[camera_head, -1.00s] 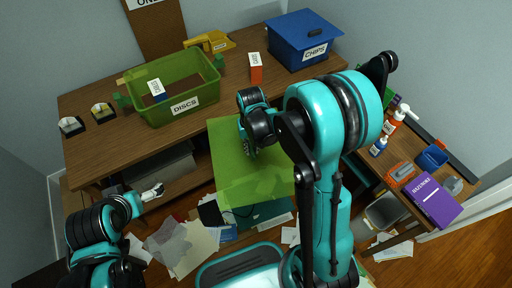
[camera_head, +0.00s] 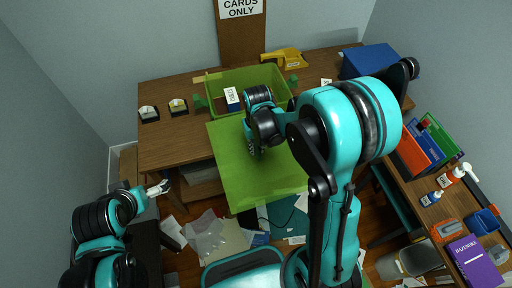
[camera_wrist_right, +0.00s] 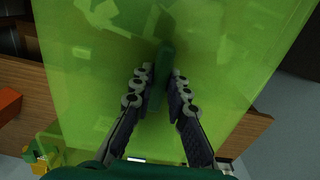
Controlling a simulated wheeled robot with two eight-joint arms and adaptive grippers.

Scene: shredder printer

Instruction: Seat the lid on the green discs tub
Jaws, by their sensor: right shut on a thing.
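The green discs tub (camera_head: 217,83) stands on the wooden table, open at the top, its front partly hidden behind the lid and my right arm. The flat translucent green lid (camera_head: 235,180) is apart from its rim, extending over the table's front edge. My right gripper (camera_head: 253,148) is shut on the lid's dark green handle; the right wrist view shows the handle (camera_wrist_right: 163,65) between the fingers (camera_wrist_right: 157,85), with the lid (camera_wrist_right: 220,60) filling most of the picture. My left gripper (camera_head: 160,188) is at lower left, empty, away from the tub; its finger gap is unclear.
A blue-and-white box (camera_head: 232,99) shows inside the tub. A yellow tool (camera_head: 284,57) lies behind it and a blue bin (camera_head: 370,61) stands at the back right. Two small card holders (camera_head: 149,114) sit on the left. Papers (camera_head: 207,232) litter the floor.

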